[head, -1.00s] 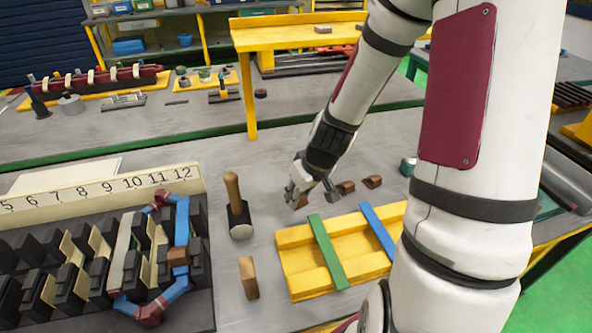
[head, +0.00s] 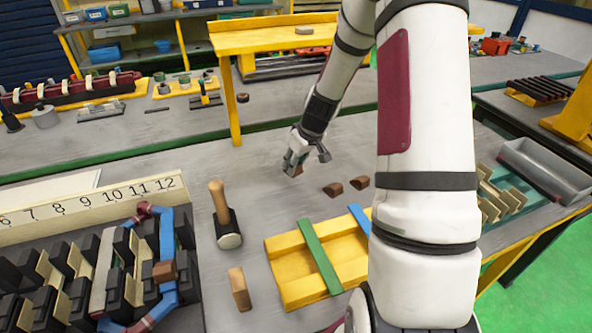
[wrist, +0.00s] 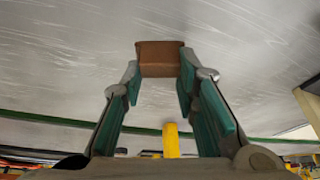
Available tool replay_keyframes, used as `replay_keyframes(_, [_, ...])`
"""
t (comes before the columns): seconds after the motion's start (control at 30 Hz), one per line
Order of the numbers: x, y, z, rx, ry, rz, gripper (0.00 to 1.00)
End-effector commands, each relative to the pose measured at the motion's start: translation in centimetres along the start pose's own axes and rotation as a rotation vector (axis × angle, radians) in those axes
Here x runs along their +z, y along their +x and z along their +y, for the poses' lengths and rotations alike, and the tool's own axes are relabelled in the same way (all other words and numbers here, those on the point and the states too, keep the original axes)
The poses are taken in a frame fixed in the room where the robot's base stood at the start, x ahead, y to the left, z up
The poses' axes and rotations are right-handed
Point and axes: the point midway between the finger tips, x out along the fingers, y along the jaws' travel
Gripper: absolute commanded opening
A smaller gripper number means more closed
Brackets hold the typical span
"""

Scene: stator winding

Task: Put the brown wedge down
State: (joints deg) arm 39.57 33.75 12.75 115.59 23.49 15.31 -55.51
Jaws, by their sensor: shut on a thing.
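A brown wedge (wrist: 160,58) sits between the fingertips of my gripper (wrist: 160,76) in the wrist view, with both green-padded fingers closed on its sides. In the head view my gripper (head: 307,158) is over the grey table behind the yellow tray, and the wedge (head: 297,171) shows only partly beneath it. I cannot tell whether the wedge touches the table. Two other brown wedges (head: 333,189) (head: 359,182) lie on the table to the right of my gripper and nearer the tray.
The yellow tray (head: 283,289) has a green and a blue bar across it. The slotted stator rig (head: 70,297) is at the front left. Bare table lies left of my gripper.

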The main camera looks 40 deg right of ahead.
Motion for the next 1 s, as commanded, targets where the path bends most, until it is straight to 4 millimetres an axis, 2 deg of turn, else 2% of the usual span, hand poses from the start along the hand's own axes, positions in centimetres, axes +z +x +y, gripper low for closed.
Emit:
replay_keyframes(0.13, [-0.8,0.6,0.8,0.000,-0.001,0.000,0.00])
replay_keyframes(0.3, [0.5,2.9,0.8,-0.003,0.000,-0.002,0.00])
replay_keyframes(0.4, [0.7,3.5,0.8,-0.001,0.001,-0.001,0.00])
replay_keyframes(0.77, [0.8,3.9,0.8,0.000,0.000,0.000,0.00])
replay_keyframes(0.8, [0.7,3.8,0.8,0.000,0.000,0.000,0.34])
replay_keyframes(0.87, [0.7,3.8,0.8,0.000,0.000,0.000,0.48])
replay_keyframes(1.0, [0.7,3.8,0.8,0.000,0.000,0.000,0.48])
